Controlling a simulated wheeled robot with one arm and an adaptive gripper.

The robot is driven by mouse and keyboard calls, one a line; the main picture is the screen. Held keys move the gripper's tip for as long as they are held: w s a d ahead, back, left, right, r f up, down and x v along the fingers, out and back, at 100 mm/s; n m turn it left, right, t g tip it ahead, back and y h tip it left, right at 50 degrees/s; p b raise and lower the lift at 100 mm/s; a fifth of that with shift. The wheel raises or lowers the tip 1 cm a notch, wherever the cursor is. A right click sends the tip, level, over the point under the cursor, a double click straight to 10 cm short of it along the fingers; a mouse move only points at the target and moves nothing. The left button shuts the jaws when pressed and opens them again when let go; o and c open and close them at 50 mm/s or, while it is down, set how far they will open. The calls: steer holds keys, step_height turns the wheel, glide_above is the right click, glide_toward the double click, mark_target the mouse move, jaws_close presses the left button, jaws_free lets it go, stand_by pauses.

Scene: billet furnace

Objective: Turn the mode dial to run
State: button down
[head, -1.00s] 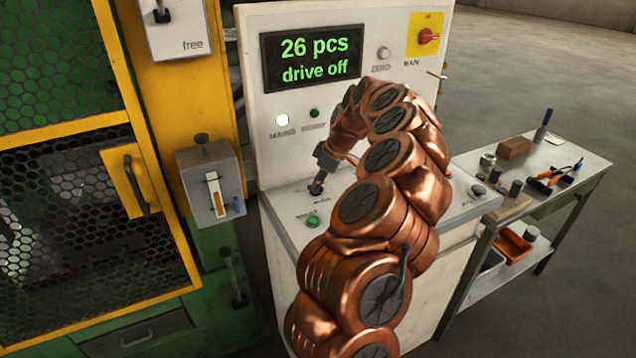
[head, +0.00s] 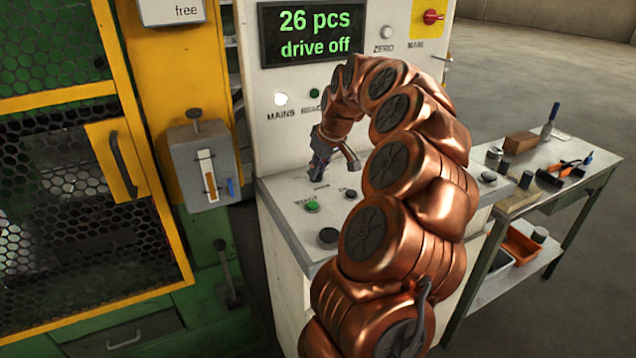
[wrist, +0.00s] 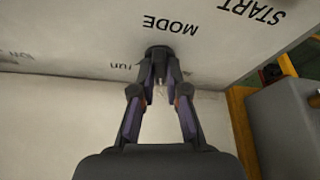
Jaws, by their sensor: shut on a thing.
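The mode dial (wrist: 158,52) is a small dark round knob on the pale console panel, seen at the top middle of the wrist view. The word MODE is printed beside it, and "run" stands to its left in that picture. My gripper (wrist: 159,72) is shut on the dial, one finger on each side. Its fingers hide much of the dial, so I cannot tell which way it points. In the head view my gripper (head: 317,176) reaches down to the console top and hides the dial.
A green button (head: 312,207) and a dark round knob (head: 328,236) sit near on the console. The display (head: 312,33) reads "26 pcs, drive off". A lever box (head: 203,168) stands to the left, and a bench (head: 580,150) with tools stands to the right.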

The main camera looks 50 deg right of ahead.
steer(key=m+h+b, duration=0.1)
steer(key=m+b, duration=0.2)
steer(key=m+g+h+b, duration=0.1)
steer(key=m+b, duration=0.2)
steer(key=b, duration=0.1)
steer(key=shift+w+a+f, duration=0.1)
steer(key=shift+a+f, duration=0.05)
steer(key=shift+f, duration=0.05)
steer(key=m+b, duration=0.1)
steer(key=m, duration=0.1)
steer(key=m+g+h+b, duration=0.1)
steer(key=m+b, duration=0.1)
steer(key=m, duration=0.1)
steer(key=shift+w+a+r+m+g+b, duration=0.1)
steer(key=shift+a+r+m+g+b, duration=0.05)
steer(key=shift+m+g+b, duration=0.15)
steer(key=shift+h, duration=0.4)
steer(key=shift+r+m, duration=0.1)
steer(key=shift+m, duration=0.2)
steer(key=c, duration=1.2)
jaws_free()
steer(key=shift+r, duration=0.1)
steer(key=v, duration=1.1)
steer(key=shift+a+r, duration=0.15)
steer(key=shift+r, duration=0.25)
